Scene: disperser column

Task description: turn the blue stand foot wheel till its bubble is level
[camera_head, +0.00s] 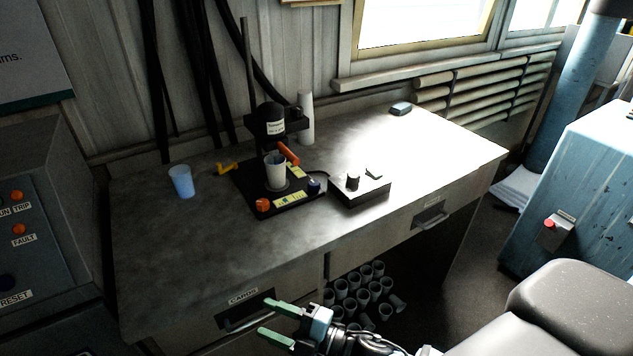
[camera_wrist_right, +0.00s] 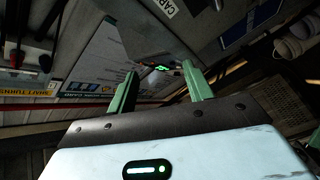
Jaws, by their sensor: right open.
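The disperser stand's black base (camera_head: 243,184) sits on the grey bench. A small blue foot wheel (camera_head: 314,186) is at its front right corner. An orange-red foot wheel (camera_head: 262,205) is at its front left corner. Yellow labels lie on the base; the bubble is too small to make out. My right gripper (camera_head: 264,317) has pale green fingers, spread open and empty. It is low in front of the bench by the drawer labelled CARDS, well away from the wheel. The right wrist view shows the open fingers (camera_wrist_right: 161,72), but no wheel. My left gripper is out of view.
A white beaker (camera_head: 275,172) stands on the base under the black disperser head (camera_head: 270,125). A control box (camera_head: 360,190) is close to the right of the blue wheel. A blue cup (camera_head: 181,181) stands left.

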